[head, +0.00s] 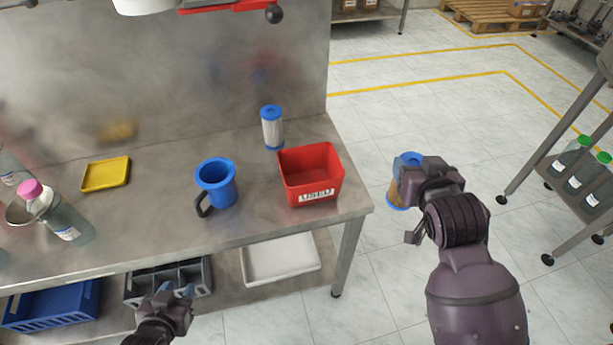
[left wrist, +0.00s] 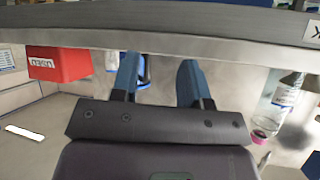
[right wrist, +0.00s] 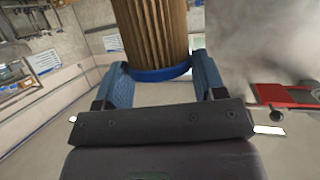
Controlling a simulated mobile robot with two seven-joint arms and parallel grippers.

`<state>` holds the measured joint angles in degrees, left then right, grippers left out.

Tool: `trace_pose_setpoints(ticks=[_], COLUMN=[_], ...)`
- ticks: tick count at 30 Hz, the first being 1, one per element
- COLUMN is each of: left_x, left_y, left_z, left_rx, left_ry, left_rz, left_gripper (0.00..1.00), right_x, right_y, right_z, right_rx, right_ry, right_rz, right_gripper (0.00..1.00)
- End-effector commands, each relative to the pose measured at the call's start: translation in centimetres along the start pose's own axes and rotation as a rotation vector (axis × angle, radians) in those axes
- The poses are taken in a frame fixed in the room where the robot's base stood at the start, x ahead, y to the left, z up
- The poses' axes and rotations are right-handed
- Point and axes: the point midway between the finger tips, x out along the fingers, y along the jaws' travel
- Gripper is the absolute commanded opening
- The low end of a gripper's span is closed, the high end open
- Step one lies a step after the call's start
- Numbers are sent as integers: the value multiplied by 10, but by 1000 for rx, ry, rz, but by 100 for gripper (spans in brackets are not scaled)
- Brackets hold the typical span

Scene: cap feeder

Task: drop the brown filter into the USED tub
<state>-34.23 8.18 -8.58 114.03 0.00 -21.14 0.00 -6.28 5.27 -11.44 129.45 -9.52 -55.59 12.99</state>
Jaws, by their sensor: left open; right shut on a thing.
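The brown filter (right wrist: 152,30) has a pleated brown body and blue end caps. My right gripper (right wrist: 163,80) is shut on it, and in the head view the filter (head: 396,192) is partly hidden behind the hand, out past the table's right end above the floor. The red USED tub (head: 312,176) stands open on the table's right corner, left of the right gripper and apart from it. I see nothing in the tub. My left gripper (head: 172,292) is open and empty in front of the table's front edge; its fingers (left wrist: 158,80) are spread.
A white filter with blue caps (head: 272,128) stands behind the tub. A blue jug (head: 216,184) stands left of it. A yellow tray (head: 106,174) and bottles (head: 66,222) are further left. A rack of green-capped bottles (head: 582,178) stands at right.

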Motion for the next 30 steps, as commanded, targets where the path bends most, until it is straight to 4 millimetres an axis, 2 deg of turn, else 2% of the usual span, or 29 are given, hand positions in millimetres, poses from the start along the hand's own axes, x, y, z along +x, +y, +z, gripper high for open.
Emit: trace_pose_setpoints(ticks=[5, 8, 11, 14, 19, 24, 27, 30], left_x=[-1, -3, -8, -14, -27, -36, -39, -40], left_y=[0, -1, -2, -3, -5, -6, -7, -7], left_z=[-2, -6, -12, -21, -34, -42, -43, -42], left_rx=[0, 0, 0, -1, -2, -3, -3, -3], left_ry=[1, 2, 3, 3, -5, -14, -20, -27], left_rz=[0, 0, -1, -2, -3, -4, -3, -3], left_gripper=[42, 42, 42, 42, 42, 42, 42, 42], right_x=[0, 0, 0, 6, 33, 64, 80, 92], right_y=[-1, -3, -10, -26, -76, -126, -145, -156], right_z=[-6, -23, -51, -79, -109, -111, -100, -83], right_rx=[-1, -5, -14, -38, -109, -191, -231, -260], right_ry=[3, 7, 11, 8, 1, -5, -6, -6], right_rz=[-2, -9, -31, -78, -244, -447, -545, -618], right_gripper=[25, 25, 25, 25, 25, 25, 25, 25])
